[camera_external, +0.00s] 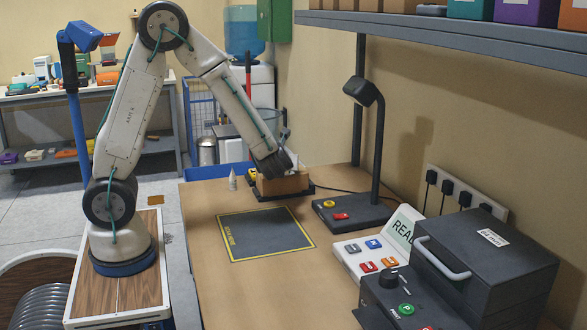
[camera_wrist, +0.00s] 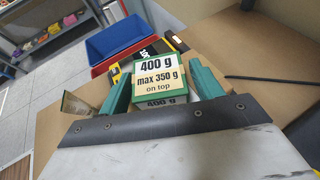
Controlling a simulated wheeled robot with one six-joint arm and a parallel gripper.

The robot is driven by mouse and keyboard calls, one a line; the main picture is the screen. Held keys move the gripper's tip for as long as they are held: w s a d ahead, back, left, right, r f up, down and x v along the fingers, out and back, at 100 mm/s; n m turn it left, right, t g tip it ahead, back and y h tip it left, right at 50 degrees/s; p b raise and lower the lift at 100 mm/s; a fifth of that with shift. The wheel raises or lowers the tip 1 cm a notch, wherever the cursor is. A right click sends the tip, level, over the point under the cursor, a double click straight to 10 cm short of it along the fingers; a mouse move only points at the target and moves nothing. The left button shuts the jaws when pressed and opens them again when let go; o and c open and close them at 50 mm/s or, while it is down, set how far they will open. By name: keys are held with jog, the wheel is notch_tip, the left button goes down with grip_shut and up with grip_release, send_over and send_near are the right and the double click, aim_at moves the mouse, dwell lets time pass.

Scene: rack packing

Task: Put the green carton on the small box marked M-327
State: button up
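In the wrist view a carton with green edges (camera_wrist: 158,79) shows pale labels reading "400 g" and "max 350 g on top". My gripper (camera_wrist: 160,90) has its two green fingers on either side of it, close to its sides. I cannot tell whether they touch it. In the external view my gripper (camera_external: 277,164) points down at the back of the table, just over a brown box (camera_external: 283,185) on a dark base. The green carton is not clear there. I can read no M-327 mark in either view.
A dark mat with a yellow border (camera_external: 265,233) lies empty mid-table. A white bottle (camera_external: 233,181) stands left of the brown box. A black lamp (camera_external: 365,92) stands to its right, under a shelf (camera_external: 450,35). A blue bin (camera_wrist: 115,38) shows beyond the carton.

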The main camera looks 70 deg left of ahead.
jog(key=shift+r, duration=0.15)
jog(key=shift+s+d+r, duration=0.1)
jog(key=shift+d+r, duration=0.05)
jog(key=shift+d, duration=0.15)
jog(key=v, duration=1.1)
jog(key=s+a+r+n+g+h, duration=0.1)
jog(key=s+r+n+g+h, duration=0.1)
jog(key=s+n, duration=0.45)
jog(key=s+a+r+n+g+h, duration=0.25)
jog(key=s+n, duration=0.25)
jog(key=s, duration=0.3)
jog(key=s+d+r+n+h, duration=0.2)
jog(key=s+d+n+h, duration=0.6)
jog(key=s+n, duration=0.3)
jog(key=shift+s+d+t, duration=0.45)
jog(key=shift+s+d, duration=0.1)
jog(key=shift+d, duration=0.3)
